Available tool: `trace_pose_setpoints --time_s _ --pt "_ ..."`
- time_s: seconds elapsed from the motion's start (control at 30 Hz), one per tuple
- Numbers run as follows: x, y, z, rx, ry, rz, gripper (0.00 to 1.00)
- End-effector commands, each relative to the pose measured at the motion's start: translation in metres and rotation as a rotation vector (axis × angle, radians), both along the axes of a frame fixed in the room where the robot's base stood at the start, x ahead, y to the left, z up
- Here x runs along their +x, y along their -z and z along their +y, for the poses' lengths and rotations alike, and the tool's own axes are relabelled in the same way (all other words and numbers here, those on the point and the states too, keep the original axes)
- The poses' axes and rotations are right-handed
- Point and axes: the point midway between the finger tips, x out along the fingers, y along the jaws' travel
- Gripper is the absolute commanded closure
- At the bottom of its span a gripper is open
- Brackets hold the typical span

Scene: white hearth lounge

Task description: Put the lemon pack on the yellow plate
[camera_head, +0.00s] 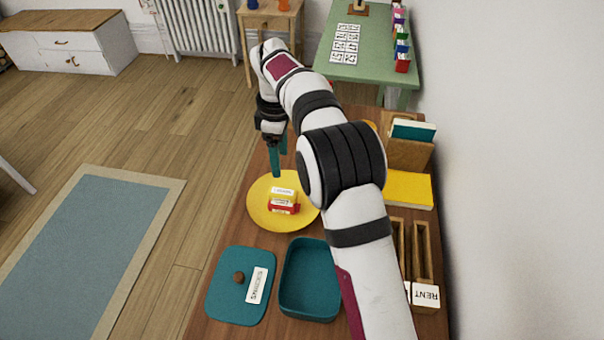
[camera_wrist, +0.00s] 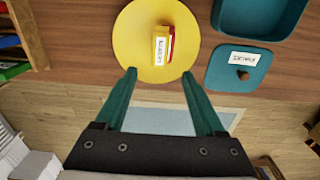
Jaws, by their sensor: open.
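The yellow plate (camera_head: 257,212) lies on the wooden table, and it also shows in the wrist view (camera_wrist: 130,40). On it sits a small yellow pack (camera_head: 284,193) with a white label; its print is too small to read. The yellow pack shows in the wrist view (camera_wrist: 158,36) with a red pack (camera_head: 284,209) at its right edge. The red one appears to be under or against the yellow one; I cannot tell which. My gripper (camera_head: 279,165) is open and empty, its teal fingers apart near the plate's far edge, clear of the packs. It also shows in the wrist view (camera_wrist: 159,74).
A teal open box (camera_head: 311,310) and its labelled lid (camera_head: 232,292) with a brown knob lie in front of the plate. Wooden slots (camera_head: 424,255), a yellow block (camera_head: 408,188) and a wooden holder (camera_head: 407,154) line the right side. A green table (camera_head: 372,40) stands behind.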

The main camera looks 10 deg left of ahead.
Motion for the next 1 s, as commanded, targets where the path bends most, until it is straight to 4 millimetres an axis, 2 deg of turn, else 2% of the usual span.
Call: trace_pose_setpoints --time_s 0.1,0.17,0.27,0.33,0.37,0.43,0.5,0.6,0.67,0.7,0.8,1.0 --pt "-0.001 -0.004 -0.003 0.001 0.016 0.0 0.29" --pt "-0.006 -0.016 -0.015 0.007 0.087 0.001 0.29" --pt "-0.036 -0.055 -0.063 0.026 0.378 0.016 0.29" --pt "-0.078 -0.082 -0.107 0.043 0.679 0.034 0.29" --pt "-0.101 -0.091 -0.125 0.05 0.817 0.045 0.29" --pt "-0.159 -0.1 -0.161 0.064 1.139 0.072 0.29" --pt "-0.218 -0.096 -0.185 0.075 1.442 0.099 0.29" --pt "-0.284 -0.077 -0.202 0.082 1.781 0.137 0.29" --pt "-0.31 -0.065 -0.206 0.082 1.918 0.157 0.29" --pt "-0.321 -0.059 -0.207 0.082 1.979 0.164 0.29" --pt "-0.333 -0.052 -0.208 0.08 2.051 0.174 0.29" --pt "-0.334 -0.052 -0.208 0.077 2.053 0.176 0.29"
